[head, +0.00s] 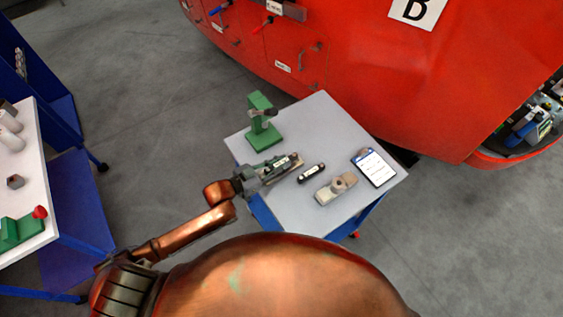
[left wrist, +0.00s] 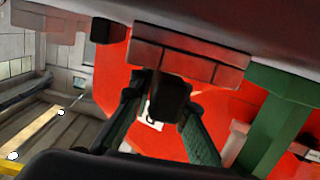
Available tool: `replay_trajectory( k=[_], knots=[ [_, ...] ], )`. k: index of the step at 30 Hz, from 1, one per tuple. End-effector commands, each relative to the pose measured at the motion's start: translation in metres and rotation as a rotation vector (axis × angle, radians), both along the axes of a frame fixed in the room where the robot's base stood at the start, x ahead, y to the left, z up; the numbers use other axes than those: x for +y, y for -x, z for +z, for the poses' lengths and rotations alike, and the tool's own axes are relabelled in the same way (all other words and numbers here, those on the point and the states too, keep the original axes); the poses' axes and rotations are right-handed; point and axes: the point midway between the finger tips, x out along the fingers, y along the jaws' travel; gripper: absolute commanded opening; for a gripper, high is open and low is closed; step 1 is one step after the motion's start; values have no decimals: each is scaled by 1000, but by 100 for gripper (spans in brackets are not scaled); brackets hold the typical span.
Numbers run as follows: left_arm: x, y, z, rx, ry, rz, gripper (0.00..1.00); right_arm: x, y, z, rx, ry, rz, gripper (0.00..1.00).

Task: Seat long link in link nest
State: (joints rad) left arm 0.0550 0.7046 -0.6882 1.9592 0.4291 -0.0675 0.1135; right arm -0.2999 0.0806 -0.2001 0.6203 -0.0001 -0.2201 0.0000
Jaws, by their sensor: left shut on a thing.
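My left gripper (head: 264,174) reaches over the near-left part of the white-topped table in the head view. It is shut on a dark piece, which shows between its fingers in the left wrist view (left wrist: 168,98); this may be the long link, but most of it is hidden. My right gripper is not in view.
A green stand (head: 262,120) rises at the table's back left. A beige block with a round knob (head: 335,189) and a tablet (head: 374,168) lie to the right. The red train body (head: 400,90) is close behind the table (head: 322,118). Another table stands far left.

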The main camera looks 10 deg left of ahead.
Motion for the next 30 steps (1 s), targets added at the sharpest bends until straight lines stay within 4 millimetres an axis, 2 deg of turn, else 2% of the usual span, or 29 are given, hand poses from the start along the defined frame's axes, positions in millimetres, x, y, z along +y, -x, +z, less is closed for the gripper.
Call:
replay_trajectory(
  k=[27, 28, 30],
  knots=[
    [0, 0, -21, -2, 1, -1, 0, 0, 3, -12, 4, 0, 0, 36],
    [-1, 0, -21, -1, 0, -1, 16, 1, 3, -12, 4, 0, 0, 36],
    [-1, 0, -21, 0, 0, -1, 21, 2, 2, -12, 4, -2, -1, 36]
  ],
)
